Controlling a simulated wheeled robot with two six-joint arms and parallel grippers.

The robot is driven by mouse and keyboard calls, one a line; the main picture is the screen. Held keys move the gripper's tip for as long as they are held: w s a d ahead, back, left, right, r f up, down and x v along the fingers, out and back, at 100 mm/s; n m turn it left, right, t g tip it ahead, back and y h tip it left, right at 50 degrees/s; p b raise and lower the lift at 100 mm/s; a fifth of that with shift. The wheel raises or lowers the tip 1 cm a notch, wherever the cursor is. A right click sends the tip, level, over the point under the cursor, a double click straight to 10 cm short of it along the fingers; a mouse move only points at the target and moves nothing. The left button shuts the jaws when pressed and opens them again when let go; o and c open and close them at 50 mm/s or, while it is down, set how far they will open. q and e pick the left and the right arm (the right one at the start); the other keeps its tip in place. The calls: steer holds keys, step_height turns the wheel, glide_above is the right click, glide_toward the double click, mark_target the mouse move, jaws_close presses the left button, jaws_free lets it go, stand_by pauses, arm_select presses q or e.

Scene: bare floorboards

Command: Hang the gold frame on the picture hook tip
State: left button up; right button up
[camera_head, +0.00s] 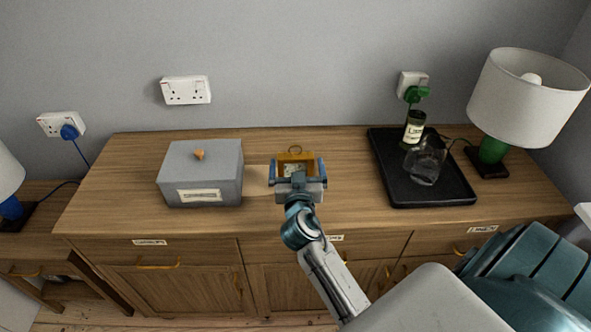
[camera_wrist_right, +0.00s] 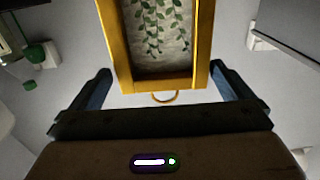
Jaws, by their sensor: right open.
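The small gold frame (camera_head: 296,155) is over the sideboard top in the head view, with a metal ring at its upper edge. The wrist view shows the gold frame (camera_wrist_right: 205,50) large, with a leafy green picture inside and its ring (camera_wrist_right: 164,98) at the lower edge in that view. My right gripper (camera_head: 296,170) is open, one blue finger on each side of the frame. I cannot tell whether the fingers touch it, or whether the frame stands or leans. I make out no picture hook in either view. My left gripper is out of view.
A grey lidded box (camera_head: 215,178) stands left of the frame. A black tray (camera_head: 440,195) at the right holds a bottle (camera_head: 413,129) and a clear glass (camera_head: 425,160). A lamp (camera_head: 520,98) stands beyond it. White sockets (camera_head: 186,90) are on the grey wall.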

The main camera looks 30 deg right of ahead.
mark_target(295, 154)
steer(key=p+x, duration=0.1)
steer(key=x, duration=0.2)
steer(key=shift+w+d+r+p, duration=0.1)
steer(key=shift+w+r+p, duration=0.25)
steer(key=shift+w+d+f, duration=0.15)
steer(key=shift+w+d, duration=0.05)
steer(key=shift+w, duration=0.1)
steer(key=shift+w+d, duration=0.1)
steer(key=c, duration=0.9)
steer(key=shift+c, duration=0.2)
